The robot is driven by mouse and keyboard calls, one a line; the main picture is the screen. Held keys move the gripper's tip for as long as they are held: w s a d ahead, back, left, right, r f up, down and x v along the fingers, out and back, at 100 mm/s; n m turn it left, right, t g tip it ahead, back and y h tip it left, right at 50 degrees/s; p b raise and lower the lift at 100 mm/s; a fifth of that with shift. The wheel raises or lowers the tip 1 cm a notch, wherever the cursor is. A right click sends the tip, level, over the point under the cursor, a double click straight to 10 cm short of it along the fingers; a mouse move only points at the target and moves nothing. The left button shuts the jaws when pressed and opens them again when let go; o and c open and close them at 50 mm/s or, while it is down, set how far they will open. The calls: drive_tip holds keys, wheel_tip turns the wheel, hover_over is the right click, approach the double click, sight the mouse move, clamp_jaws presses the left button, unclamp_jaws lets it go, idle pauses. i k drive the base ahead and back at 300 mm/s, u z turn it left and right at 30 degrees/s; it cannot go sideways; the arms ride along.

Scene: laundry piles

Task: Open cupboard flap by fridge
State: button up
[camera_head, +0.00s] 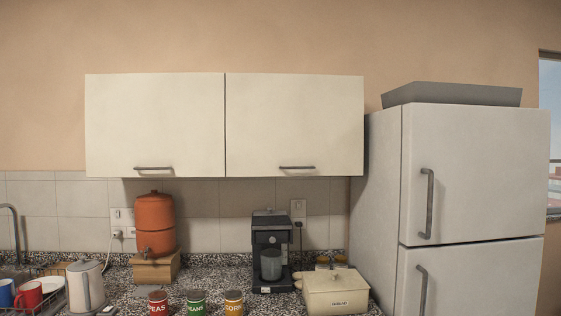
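A white wall cupboard hangs above the counter, with two closed flaps side by side. The right flap (295,120) is the one by the fridge (476,165); a dark horizontal handle (297,168) sits near its bottom edge. The left flap (155,120) has a similar handle (153,169) near its bottom edge. The white fridge stands to the right of the cupboard, with two doors and vertical handles, both doors closed. My gripper is not in view.
On the speckled counter (215,285) stand a kettle (84,287), an orange water dispenser (154,225), a black coffee machine (270,250), a cream bin (335,291) and several cans (196,303). A grey box (452,94) lies on the fridge. The space before the flaps looks clear.

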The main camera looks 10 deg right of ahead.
sight(278, 124)
drive_tip(key=u, duration=0.5)
drive_tip(key=i, duration=2)
drive_tip(key=z, duration=0.05)
